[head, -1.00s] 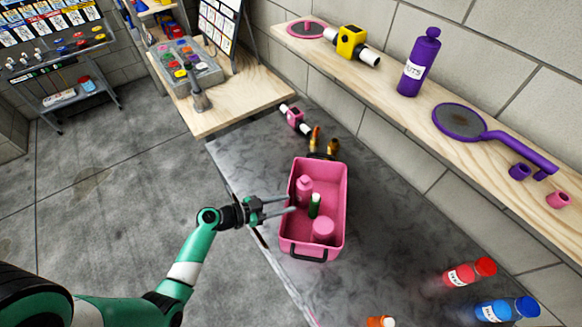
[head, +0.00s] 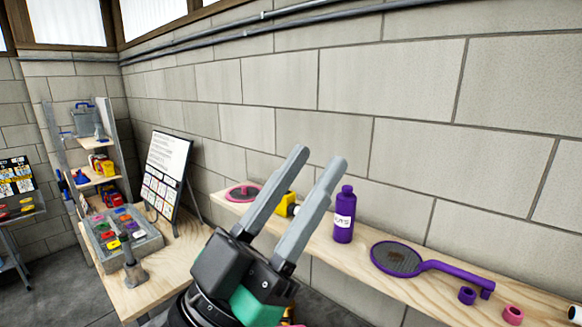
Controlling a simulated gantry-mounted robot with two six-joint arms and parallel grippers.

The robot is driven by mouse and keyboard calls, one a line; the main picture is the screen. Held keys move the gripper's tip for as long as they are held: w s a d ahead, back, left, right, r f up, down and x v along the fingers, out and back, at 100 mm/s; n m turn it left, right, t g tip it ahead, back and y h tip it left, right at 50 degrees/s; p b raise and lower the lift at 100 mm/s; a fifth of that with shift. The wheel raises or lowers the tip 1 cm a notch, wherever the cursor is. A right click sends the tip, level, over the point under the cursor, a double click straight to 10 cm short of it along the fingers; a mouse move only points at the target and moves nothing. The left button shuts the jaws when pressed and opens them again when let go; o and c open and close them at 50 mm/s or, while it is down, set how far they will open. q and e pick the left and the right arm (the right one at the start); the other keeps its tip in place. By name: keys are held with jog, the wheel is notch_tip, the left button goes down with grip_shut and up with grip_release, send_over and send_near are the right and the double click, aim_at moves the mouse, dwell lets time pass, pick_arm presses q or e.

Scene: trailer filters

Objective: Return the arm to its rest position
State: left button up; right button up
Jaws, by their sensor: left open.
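My left gripper (head: 318,172) is large and close in the head view, a little left of the middle. Its two grey fingers point up and to the right, are parallel and apart, and hold nothing. It appears in front of the wall and the left part of the shelf, and it hides part of a yellow item (head: 283,205) there. My right gripper does not show.
A wooden shelf (head: 440,292) along the block wall holds a purple bottle (head: 344,216), a purple-framed strainer (head: 397,258), a pink round item (head: 243,192) and small rings. A wooden bench (head: 163,275) with a grey tray (head: 122,243) stands left.

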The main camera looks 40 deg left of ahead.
pick_arm(q)
notch_tip(320, 180, up, 22)
jog(key=s+n+t+p, duration=0.1)
jog(key=s+p, duration=0.1)
jog(key=p, duration=1.8)
jog(key=shift+s+d+r, duration=0.2)
jog(key=shift+s, duration=0.1)
